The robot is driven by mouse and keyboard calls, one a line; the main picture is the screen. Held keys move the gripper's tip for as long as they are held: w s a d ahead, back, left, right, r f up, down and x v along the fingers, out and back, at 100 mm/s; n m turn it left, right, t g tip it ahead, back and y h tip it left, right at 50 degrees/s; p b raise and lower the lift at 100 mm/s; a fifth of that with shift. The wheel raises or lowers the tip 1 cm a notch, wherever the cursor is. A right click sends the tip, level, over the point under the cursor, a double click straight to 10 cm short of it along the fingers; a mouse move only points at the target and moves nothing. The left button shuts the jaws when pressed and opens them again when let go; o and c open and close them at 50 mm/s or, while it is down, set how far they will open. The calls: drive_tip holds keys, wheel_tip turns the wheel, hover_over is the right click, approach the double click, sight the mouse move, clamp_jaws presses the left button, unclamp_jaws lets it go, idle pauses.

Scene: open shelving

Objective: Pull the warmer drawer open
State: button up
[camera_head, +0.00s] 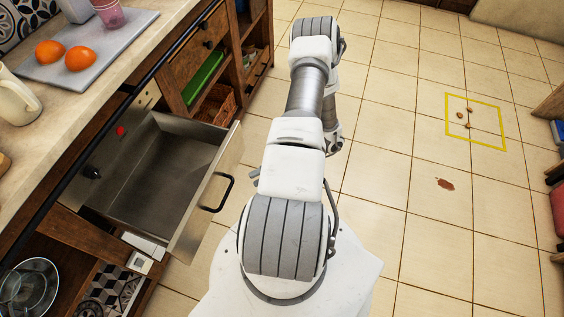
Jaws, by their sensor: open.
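The warmer drawer (160,170) is a steel-lined drawer under the counter at the left. It stands pulled well out, and its inside looks empty. Its front panel (208,190) faces right and carries a dark bar handle (218,192). My white and grey arm stretches up the middle of the picture, to the right of the drawer front. My gripper cannot be made out; the arm links hide that area. Nothing is seen touching the handle.
The counter holds a board (95,45) with oranges (80,58) and a mug (18,105). Open shelves lie below, with a green tray (203,78) and a glass bowl (30,286).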

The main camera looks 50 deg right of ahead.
drive_tip(key=f+v, duration=0.1)
drive_tip(key=v, duration=0.5)
drive_tip(key=shift+s+d+r, duration=0.2)
drive_tip(key=shift+d+r, duration=0.15)
drive_tip(key=shift+r, duration=0.2)
